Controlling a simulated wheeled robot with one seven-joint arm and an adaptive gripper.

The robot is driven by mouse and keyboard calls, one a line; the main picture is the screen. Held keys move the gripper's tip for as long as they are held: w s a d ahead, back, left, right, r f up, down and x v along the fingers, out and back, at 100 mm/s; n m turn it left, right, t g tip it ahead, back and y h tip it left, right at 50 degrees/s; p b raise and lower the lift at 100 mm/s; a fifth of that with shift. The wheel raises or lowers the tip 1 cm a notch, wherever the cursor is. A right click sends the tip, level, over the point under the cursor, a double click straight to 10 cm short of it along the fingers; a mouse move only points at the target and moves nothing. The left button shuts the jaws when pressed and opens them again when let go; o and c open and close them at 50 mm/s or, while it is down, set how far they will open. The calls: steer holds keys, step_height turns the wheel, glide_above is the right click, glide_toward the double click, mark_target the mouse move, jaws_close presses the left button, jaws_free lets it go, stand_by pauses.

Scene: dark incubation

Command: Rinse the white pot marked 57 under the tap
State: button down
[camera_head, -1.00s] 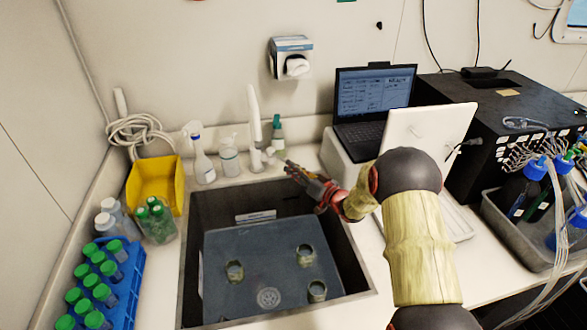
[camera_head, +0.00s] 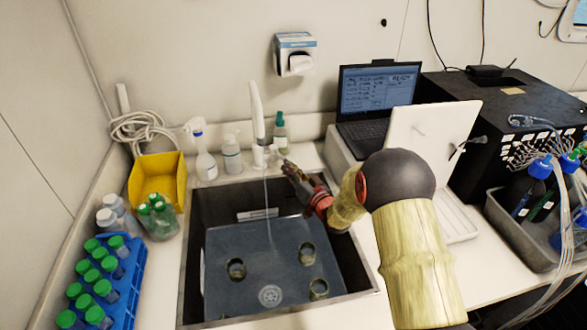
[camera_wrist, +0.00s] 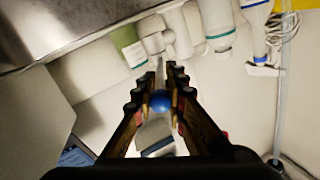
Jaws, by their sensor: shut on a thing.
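The white tap (camera_head: 257,115) stands behind the sink, and a thin stream of water (camera_head: 267,200) falls from it into the basin. My gripper (camera_head: 287,168) is at the tap's right side, shut on the tap lever; in the wrist view a blue knob (camera_wrist: 160,98) shows between the fingers. Three small round pots stand apart on the sink floor: a left pot (camera_head: 236,268), a back right pot (camera_head: 307,253) and a front right pot (camera_head: 319,289). They look grey in this light. No marking is readable, so I cannot tell which is 57.
The sink (camera_head: 195,225) has a drain (camera_head: 270,295) at its front. Behind it stand a spray bottle (camera_head: 205,160) and other bottles. A yellow bin (camera_head: 157,180) and blue tube rack (camera_head: 125,285) are left. A laptop (camera_head: 375,100) and white panel (camera_head: 430,135) are right.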

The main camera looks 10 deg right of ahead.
steer(key=c, duration=1.9)
jaws_free()
steer(key=shift+a, duration=0.1)
steer(key=shift+s, duration=0.15)
steer(key=v, duration=1.1)
steer(key=shift+s, duration=0.4)
